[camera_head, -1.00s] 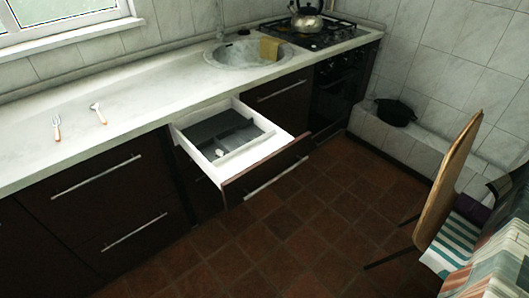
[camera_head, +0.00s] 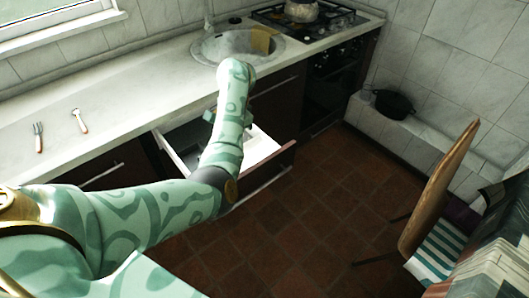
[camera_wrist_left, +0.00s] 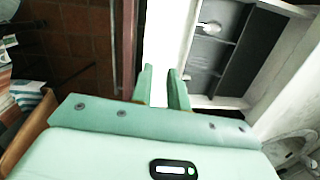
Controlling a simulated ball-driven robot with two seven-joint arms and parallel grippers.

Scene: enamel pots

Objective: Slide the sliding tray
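The sliding tray is a dark grey, pale-rimmed insert inside an open white drawer. In the head view only part of the dark insert (camera_head: 184,137) shows, because my left arm covers the middle. In the left wrist view the tray (camera_wrist_left: 214,55) lies right of the fingers, with divided compartments and a small shiny object (camera_wrist_left: 209,28) in one. My left gripper (camera_wrist_left: 160,72) has its fingers apart with nothing visible between them. They point over the drawer's bare white strip, beside the tray's edge; whether they touch it I cannot tell. My right gripper is not in view.
The drawer (camera_head: 262,147) stands out below the counter (camera_head: 120,110). A fork (camera_head: 38,137) and another utensil (camera_head: 79,120) lie on the counter. The sink (camera_head: 225,45) and stove (camera_head: 310,22) are behind. A chair (camera_head: 438,190) stands at right; the tiled floor between is clear.

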